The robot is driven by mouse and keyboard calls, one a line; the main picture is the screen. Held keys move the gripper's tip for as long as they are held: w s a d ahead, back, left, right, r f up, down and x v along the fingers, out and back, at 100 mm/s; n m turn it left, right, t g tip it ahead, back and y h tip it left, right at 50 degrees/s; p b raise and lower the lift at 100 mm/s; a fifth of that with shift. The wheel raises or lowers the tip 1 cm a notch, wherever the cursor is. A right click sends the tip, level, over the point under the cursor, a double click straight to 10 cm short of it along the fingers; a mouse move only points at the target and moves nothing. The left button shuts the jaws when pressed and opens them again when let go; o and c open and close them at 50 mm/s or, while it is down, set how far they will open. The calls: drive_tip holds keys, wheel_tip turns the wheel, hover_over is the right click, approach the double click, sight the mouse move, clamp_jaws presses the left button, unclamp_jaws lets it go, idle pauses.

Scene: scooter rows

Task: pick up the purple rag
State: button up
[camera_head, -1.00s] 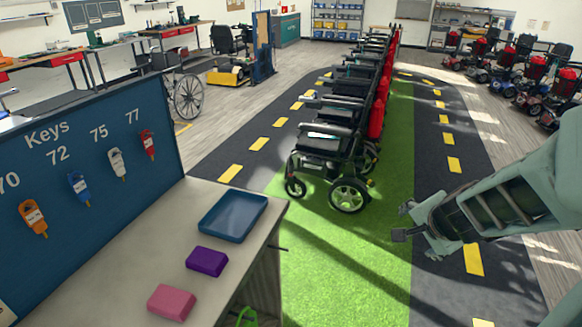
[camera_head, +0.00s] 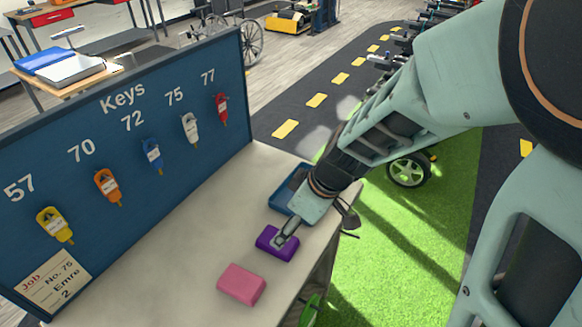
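The purple rag (camera_head: 277,244) is a small block-shaped folded piece on the light counter, between a pink block-shaped piece and a blue tray. My gripper (camera_head: 314,236) reaches down from the upper right over the counter's right edge. One finger overlaps the top of the purple rag in the picture; I cannot tell whether it touches. The other finger, dark, is spread out to the right near the counter edge. The gripper looks open, with nothing held between its fingers.
The pink piece (camera_head: 241,284) lies just in front of the rag. The blue tray (camera_head: 287,196) is behind it, partly hidden by my gripper. A blue key board (camera_head: 130,170) with hanging keys stands along the counter's left side. Green floor (camera_head: 400,260) lies to the right.

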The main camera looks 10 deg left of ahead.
sight(286, 246)
drive_tip(key=x, duration=0.3)
drive_tip(key=shift+f, duration=0.4)
drive_tip(key=shift+w+b+x, duration=0.15)
drive_tip(key=shift+b+x, duration=0.05)
drive_tip(key=shift+x, duration=1.35)
drive_tip(key=shift+w+b+x, duration=0.15)
drive_tip(key=shift+x, duration=1.35)
drive_tip(key=shift+d, duration=0.15)
drive_tip(key=shift+f+b, duration=0.25)
drive_tip(key=shift+b, duration=0.35)
drive_tip(key=c, duration=1.1)
drive_tip(key=shift+r, duration=0.15)
